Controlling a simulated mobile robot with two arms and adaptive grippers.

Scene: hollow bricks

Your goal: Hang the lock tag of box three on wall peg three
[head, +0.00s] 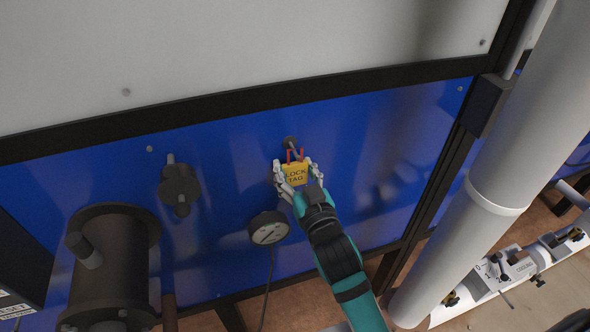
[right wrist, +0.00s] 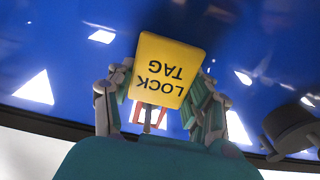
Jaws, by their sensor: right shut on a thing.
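The yellow lock tag (head: 295,175) has dark "LOCK TAG" lettering and a red loop (head: 295,155) on its upper edge. My right gripper (head: 298,172) is shut on the tag, its fingers on either side, in front of the blue wall. A grey wall peg (head: 291,143) sticks out just above the tag, close to the red loop. In the right wrist view the tag (right wrist: 168,70) appears upside down between the fingers, and the red loop (right wrist: 137,113) shows below it. I cannot tell whether the loop is around the peg. My left gripper is out of view.
A round gauge (head: 268,228) with a cable hangs below left of the tag. A dark valve-like fitting (head: 180,184) and a large black cylinder (head: 108,265) stand out farther left. A thick white pipe (head: 495,195) rises at right, near white equipment (head: 500,283).

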